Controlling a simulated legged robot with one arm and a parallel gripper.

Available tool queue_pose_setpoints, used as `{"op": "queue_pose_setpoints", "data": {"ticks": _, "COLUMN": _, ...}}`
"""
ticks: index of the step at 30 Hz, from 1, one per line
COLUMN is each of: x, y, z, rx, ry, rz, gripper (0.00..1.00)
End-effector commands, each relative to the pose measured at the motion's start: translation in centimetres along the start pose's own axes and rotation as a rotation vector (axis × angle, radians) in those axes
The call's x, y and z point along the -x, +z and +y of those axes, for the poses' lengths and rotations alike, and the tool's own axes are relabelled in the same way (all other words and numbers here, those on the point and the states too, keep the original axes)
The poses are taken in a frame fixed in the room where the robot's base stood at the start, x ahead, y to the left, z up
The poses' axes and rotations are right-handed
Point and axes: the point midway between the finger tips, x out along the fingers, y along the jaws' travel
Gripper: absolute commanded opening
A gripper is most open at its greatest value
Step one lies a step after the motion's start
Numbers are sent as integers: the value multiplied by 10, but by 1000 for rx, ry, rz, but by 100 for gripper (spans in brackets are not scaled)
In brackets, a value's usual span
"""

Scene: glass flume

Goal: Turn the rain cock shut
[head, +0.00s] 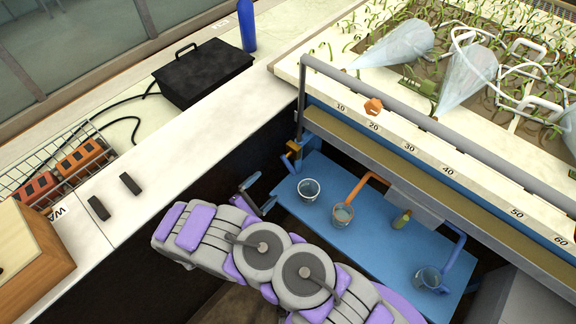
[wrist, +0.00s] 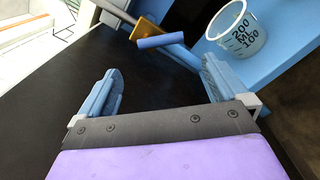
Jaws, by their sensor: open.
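A brass cock (head: 293,147) sits at the lower end of a grey pipe at the left end of the flume. In the wrist view its brass body (wrist: 146,28) shows with a blue lever (wrist: 162,41) lying across it. My gripper (head: 258,196) is below and left of the cock in the head view. In the wrist view my gripper (wrist: 160,66) is open and empty, with the lever just beyond the fingertips, apart from them. Two pale spray cones (head: 402,42) (head: 468,78) show over the plant bed.
A blue shelf (head: 385,240) under the flume holds a white cup (head: 309,190) and beakers (head: 342,215); the cup stands right of the lever in the wrist view (wrist: 238,30). A black case (head: 203,72) rests on the left bench.

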Motion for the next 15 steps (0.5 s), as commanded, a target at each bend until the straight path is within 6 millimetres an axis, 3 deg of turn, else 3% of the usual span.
{"op": "queue_pose_setpoints", "data": {"ticks": 15, "x": -102, "y": 1, "z": -2, "rx": -1, "ry": -4, "rz": -4, "gripper": 100}}
